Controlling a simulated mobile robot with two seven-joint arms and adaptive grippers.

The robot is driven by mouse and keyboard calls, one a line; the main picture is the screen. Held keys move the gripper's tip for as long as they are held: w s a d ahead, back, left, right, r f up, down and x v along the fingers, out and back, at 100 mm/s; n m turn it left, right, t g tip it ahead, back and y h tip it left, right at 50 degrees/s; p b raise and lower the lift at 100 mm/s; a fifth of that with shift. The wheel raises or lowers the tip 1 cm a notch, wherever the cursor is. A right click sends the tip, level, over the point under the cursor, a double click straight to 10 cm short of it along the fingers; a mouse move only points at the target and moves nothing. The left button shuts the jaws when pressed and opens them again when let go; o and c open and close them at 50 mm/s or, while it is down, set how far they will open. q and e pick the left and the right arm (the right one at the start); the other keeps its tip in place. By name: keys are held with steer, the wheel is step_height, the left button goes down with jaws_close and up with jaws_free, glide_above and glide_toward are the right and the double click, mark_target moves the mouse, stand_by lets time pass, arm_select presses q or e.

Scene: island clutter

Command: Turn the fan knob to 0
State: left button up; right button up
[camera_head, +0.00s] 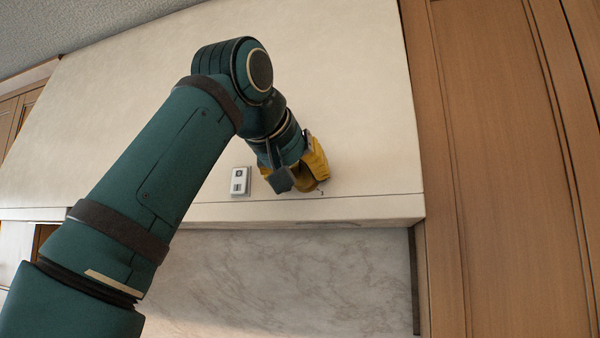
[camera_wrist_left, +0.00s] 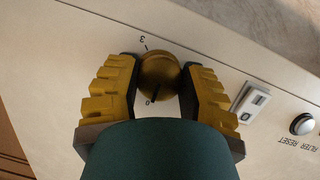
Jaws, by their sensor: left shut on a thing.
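The fan knob (camera_wrist_left: 158,70) is a round, brass-coloured knob on the pale range hood front, seen in the left wrist view. A "3" is printed at its upper left and a "0" below it. A dark mark shows on the knob's lower part, close to the "0". My left gripper (camera_wrist_left: 160,76) has its yellow fingers on both sides of the knob and is shut on it. In the head view the left gripper (camera_head: 310,170) is at the hood's lower right, and it hides most of the knob. My right gripper is not in view.
A white switch plate (camera_wrist_left: 250,103) sits beside the knob; it also shows in the head view (camera_head: 241,181). A round button (camera_wrist_left: 303,124) labelled "FILTER RESET" is farther right. A tall wooden cabinet (camera_head: 500,170) stands right of the hood. Marble (camera_head: 290,280) lies below the hood's lower edge.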

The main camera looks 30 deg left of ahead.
mark_target(301, 173)
arm_select(q)
steer(key=shift+f, duration=0.15)
steer(key=o, duration=1.2)
steer(key=shift+w, duration=0.1)
steer(key=shift+v, duration=2.1)
steer(key=shift+s+d+r, duration=0.1)
steer(key=shift+s+r, duration=0.15)
steer(key=shift+s, duration=0.35)
steer(key=s+d, duration=0.1)
steer(key=s, duration=1)
steer(key=shift+s+d, duration=0.2)
steer(key=shift+d, duration=0.1)
